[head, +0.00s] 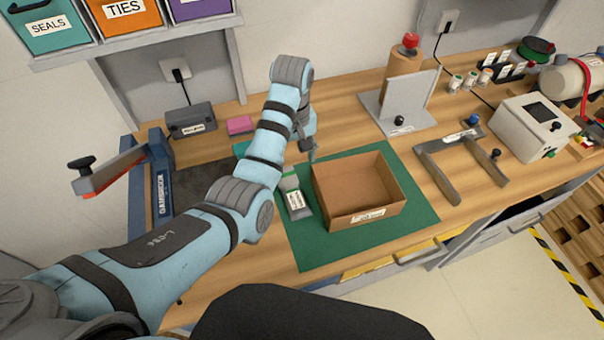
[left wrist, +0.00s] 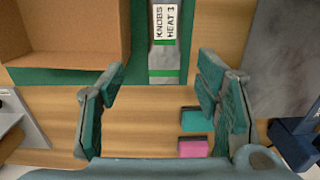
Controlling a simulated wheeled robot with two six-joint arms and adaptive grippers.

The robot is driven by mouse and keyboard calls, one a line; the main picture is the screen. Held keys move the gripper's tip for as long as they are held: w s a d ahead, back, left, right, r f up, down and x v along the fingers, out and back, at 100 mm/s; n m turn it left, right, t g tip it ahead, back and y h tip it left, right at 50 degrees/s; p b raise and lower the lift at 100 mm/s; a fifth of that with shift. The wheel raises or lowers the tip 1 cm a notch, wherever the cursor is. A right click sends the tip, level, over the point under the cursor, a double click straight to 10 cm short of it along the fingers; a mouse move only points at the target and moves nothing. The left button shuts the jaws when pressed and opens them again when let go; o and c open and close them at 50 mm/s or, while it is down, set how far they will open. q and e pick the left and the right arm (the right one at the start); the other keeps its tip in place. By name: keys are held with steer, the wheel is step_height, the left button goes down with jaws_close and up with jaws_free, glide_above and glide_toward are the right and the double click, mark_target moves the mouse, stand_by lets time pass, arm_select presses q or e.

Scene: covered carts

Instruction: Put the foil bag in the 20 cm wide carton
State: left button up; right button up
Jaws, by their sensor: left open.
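The foil bag (head: 298,203) is grey with green bands and a white label, and lies on the green mat just left of the carton. It also shows in the left wrist view (left wrist: 163,58), labelled KNOBS HEAT 1. The open brown carton (head: 372,213) stands on the mat and looks empty; part of it shows at the top left of the left wrist view (left wrist: 60,28). My left gripper (head: 312,156) is open and empty, above the bench near the far end of the bag. My forearm hides some of the bench. My right gripper is out of view.
The green mat (head: 390,229) has bare room around the carton. A pink block (head: 240,125) and a teal block (left wrist: 196,120) lie behind the bag. A grey fixture (head: 447,170) stands right of the mat, and a blue-framed sealer (head: 160,185) stands left.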

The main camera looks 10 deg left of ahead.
arm_select(q)
step_height(320, 180, down, 3)
steer(key=s+b, duration=0.2)
steer(key=b, duration=0.1)
glide_above(296, 200)
steer(key=f, duration=0.3)
steer(key=s+f, duration=0.1)
steer(key=shift+a+f+p, duration=0.15)
steer(key=shift+a+p, duration=0.15)
steer(key=shift+a, duration=0.05)
steer(key=f, duration=0.2)
steer(key=w+f, duration=0.1)
steer(key=f, duration=0.3)
steer(key=shift+w+d+f+b, duration=0.25)
steer(key=shift+w+d+b, duration=0.05)
steer(key=shift+w+b, duration=0.1)
steer(key=shift+s+r, duration=0.15)
steer(key=shift+s, duration=0.15)
steer(key=shift+s+r, duration=0.1)
steer(key=shift+c, duration=0.8)
steer(key=c, duration=0.6)
steer(key=shift+c, duration=0.8)
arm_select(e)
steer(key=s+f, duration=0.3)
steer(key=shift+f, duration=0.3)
